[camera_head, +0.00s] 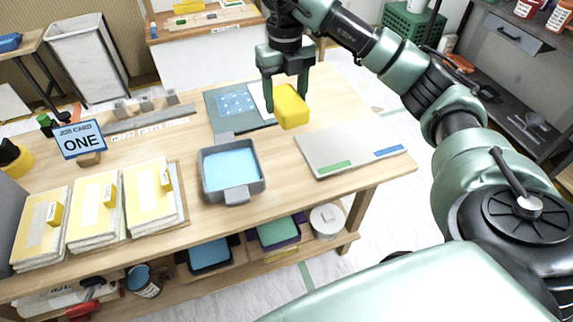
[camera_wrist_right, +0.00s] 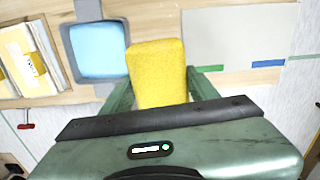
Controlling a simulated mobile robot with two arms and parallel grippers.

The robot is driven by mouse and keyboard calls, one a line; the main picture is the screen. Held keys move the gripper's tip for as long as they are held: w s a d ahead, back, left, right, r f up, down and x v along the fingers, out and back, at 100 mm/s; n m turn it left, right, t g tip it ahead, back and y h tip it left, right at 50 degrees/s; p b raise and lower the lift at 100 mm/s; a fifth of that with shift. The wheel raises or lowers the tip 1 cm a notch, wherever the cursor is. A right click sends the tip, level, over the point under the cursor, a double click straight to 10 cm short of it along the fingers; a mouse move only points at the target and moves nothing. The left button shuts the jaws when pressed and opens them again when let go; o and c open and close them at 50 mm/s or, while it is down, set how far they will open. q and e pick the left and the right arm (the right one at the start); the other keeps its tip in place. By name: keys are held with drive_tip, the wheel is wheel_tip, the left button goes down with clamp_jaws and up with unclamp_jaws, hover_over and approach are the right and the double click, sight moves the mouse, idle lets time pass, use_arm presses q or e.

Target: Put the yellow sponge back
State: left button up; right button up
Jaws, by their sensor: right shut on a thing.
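The yellow sponge (camera_head: 291,106) is held by my right gripper (camera_head: 287,88), whose two green fingers are shut on it. It hangs above the table's right part, near the grey board (camera_head: 340,158) with green and blue strips. In the right wrist view the sponge (camera_wrist_right: 158,72) sits between the fingers of my right gripper (camera_wrist_right: 160,88), with the grey tray of blue liquid (camera_wrist_right: 75,50) to its left. That grey tray (camera_head: 257,187) stands on the table in the head view. My left gripper is not in view.
The wooden table (camera_head: 290,210) holds a job card sign (camera_head: 82,139) reading ONE, several yellow paper stacks (camera_head: 95,205) at the left, and a dark green mat (camera_head: 221,119) behind the tray. A lower shelf holds more trays and a round white tub (camera_head: 327,220).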

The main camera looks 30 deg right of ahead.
drive_tip(key=shift+d+r+m, duration=0.1)
drive_tip(key=shift+r+m, duration=0.2)
drive_tip(key=shift+m, duration=0.3)
wheel_tip(320, 180, down, 4)
drive_tip(key=shift+r+b, duration=0.15)
drive_tip(key=shift+b, duration=0.4)
wheel_tip(320, 180, down, 12)
drive_tip(key=shift+p, duration=0.65)
drive_tip(key=shift+f+p, duration=0.3)
drive_tip(key=shift+f, duration=1.7)
drive_tip(key=shift+f, duration=0.1)
drive_tip(key=o, duration=1.4)
